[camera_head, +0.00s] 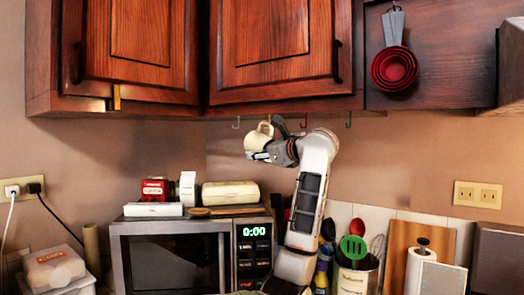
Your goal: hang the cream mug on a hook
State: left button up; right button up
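The cream mug (256,140) is up under the wall cabinets, left of the middle. Its handle is at its upper right, close below a hook (268,119); I cannot tell if the handle is on the hook. My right gripper (262,137) reaches up from the lower middle and points left at the mug. One dark finger is at the mug's upper right and the other lies along its underside. I cannot tell whether they grip it. My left gripper is not in view.
The cabinets (150,45) close off the space above. A microwave (190,257) below carries boxes and a cream bread-like roll (231,193). A utensil crock (355,278) stands right of my arm. Red measuring cups (394,68) hang at upper right.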

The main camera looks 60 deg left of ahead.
dwell(0.4)
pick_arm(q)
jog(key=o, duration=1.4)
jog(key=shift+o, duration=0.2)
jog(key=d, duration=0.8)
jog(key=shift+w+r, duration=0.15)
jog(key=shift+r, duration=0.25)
